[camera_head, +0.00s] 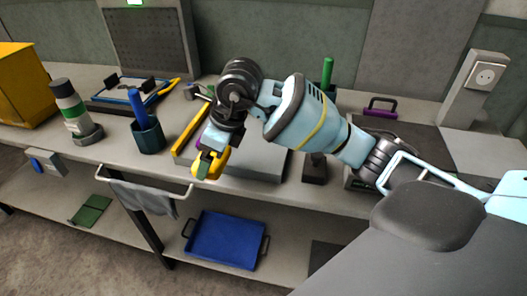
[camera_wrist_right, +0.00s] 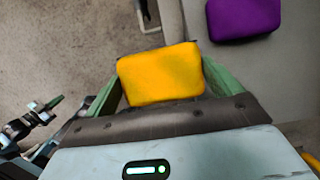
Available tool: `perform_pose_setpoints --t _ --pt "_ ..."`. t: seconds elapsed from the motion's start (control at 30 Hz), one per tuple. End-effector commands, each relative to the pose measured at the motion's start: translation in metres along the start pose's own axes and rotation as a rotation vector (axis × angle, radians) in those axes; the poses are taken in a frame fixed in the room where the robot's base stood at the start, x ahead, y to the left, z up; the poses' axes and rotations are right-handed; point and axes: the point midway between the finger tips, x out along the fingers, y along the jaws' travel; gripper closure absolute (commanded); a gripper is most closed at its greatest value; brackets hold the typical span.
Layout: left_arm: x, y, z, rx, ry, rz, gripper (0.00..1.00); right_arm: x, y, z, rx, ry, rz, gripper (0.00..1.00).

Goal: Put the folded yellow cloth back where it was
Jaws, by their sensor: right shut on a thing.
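The folded yellow cloth (camera_wrist_right: 160,75) is clamped between the green fingers of my right gripper (camera_wrist_right: 160,85) in the right wrist view. In the head view the yellow cloth (camera_head: 217,165) shows at the tip of my right gripper (camera_head: 208,165), near the front edge of the bench. A folded purple cloth (camera_wrist_right: 243,18) lies on a grey surface beyond the gripper in the wrist view, apart from the yellow one. In the head view it is mostly hidden behind the gripper.
A dark cup (camera_head: 149,137) with a blue-handled tool stands left of the gripper. A grey cloth (camera_head: 145,198) hangs on the front rail (camera_head: 112,180). A grey plate (camera_head: 262,162) lies behind my arm. A blue tray (camera_head: 225,240) is on the lower shelf. A bottle (camera_head: 72,107) stands farther left.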

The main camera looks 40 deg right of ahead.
Motion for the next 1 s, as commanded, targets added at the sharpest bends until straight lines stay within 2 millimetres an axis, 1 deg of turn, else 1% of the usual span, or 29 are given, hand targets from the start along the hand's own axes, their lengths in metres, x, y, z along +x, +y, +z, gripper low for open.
perform_pose_setpoints --t 0.13,0.23,0.37,0.7,0.83,1.0 --pt "-0.001 0.0 0.0 0.0 0.0 0.001 1.0 -0.001 -0.002 -0.001 0.005 0.0 -0.003 0.31" --pt "-0.002 0.001 -0.001 0.0 0.001 0.001 1.0 -0.002 -0.011 -0.007 0.008 0.003 -0.003 0.31" --pt "-0.004 0.001 -0.003 0.0 0.003 0.001 1.0 -0.006 -0.033 -0.022 0.01 0.004 -0.004 0.31" --pt "-0.01 0.001 -0.006 0.001 0.007 0.0 1.0 -0.017 -0.095 -0.066 0.007 0.002 -0.002 0.31" --pt "-0.01 0.001 -0.007 0.002 0.009 0.0 1.0 -0.02 -0.112 -0.077 0.005 0.002 -0.002 0.31" --pt "-0.01 0.0 -0.008 0.003 0.009 -0.001 1.0 -0.02 -0.12 -0.084 0.002 0.002 0.0 0.31"
